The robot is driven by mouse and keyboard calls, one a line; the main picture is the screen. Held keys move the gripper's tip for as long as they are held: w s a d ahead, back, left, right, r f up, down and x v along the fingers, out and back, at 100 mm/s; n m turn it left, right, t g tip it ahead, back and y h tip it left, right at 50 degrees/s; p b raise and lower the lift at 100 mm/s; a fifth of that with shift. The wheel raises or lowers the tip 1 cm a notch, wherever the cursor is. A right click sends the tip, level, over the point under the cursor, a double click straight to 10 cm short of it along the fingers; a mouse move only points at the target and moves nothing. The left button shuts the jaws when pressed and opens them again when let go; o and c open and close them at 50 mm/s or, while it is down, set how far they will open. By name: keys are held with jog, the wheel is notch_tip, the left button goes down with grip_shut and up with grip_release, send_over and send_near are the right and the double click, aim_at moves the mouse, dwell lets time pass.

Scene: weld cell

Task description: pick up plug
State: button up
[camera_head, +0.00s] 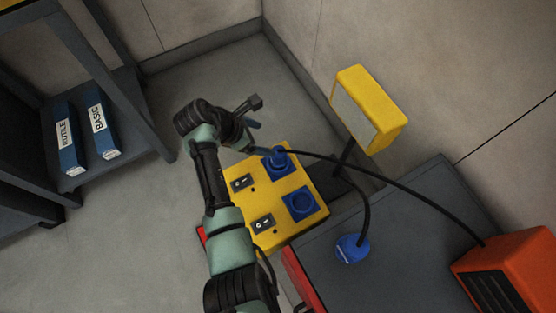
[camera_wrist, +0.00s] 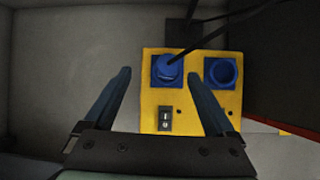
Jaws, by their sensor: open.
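The plug (camera_head: 275,157) is blue and sits in the upper blue socket of a yellow socket box (camera_head: 242,207), with a black cable leaving it. In the wrist view the plug (camera_wrist: 168,69) appears at the left socket, between my fingers in the picture. My gripper (camera_head: 257,138) is open and empty, close to the upper edge of the box in the head view. In the wrist view, the fingers of my gripper (camera_wrist: 159,74) spread to either side of the plug, with no contact visible. The exact gap in depth cannot be told.
An empty blue socket (camera_head: 301,203) is beside the plug, with switches on the box. Black cables run over a dark bench (camera_head: 410,225) towards an orange unit (camera_head: 510,270) and a blue round piece (camera_head: 352,248). A yellow lamp (camera_head: 368,108) stands behind. Shelving (camera_head: 120,70) is left.

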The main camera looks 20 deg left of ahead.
aim_at(278, 150)
jog(key=shift+n, duration=0.3)
jog(key=b+x, duration=0.2)
jog(key=x, duration=0.1)
jog(key=s+b+x, duration=0.1)
jog(key=b+x, duration=0.1)
jog(key=x, duration=0.1)
jog(key=s+f+b+x, duration=0.1)
jog(key=b+x, duration=0.1)
jog(key=x, duration=0.1)
jog(key=shift+w+d+f, duration=0.1)
jog(key=shift+w, duration=0.05)
jog(key=b+x, duration=0.4)
jog(key=shift+s+f, duration=0.25)
jog(key=shift+s, duration=0.15)
jog(key=shift+w+d+f+b, duration=0.15)
jog(key=shift+w+f+b, duration=0.2)
jog(key=shift+b, duration=0.2)
jog(key=shift+c, duration=0.2)
grip_shut()
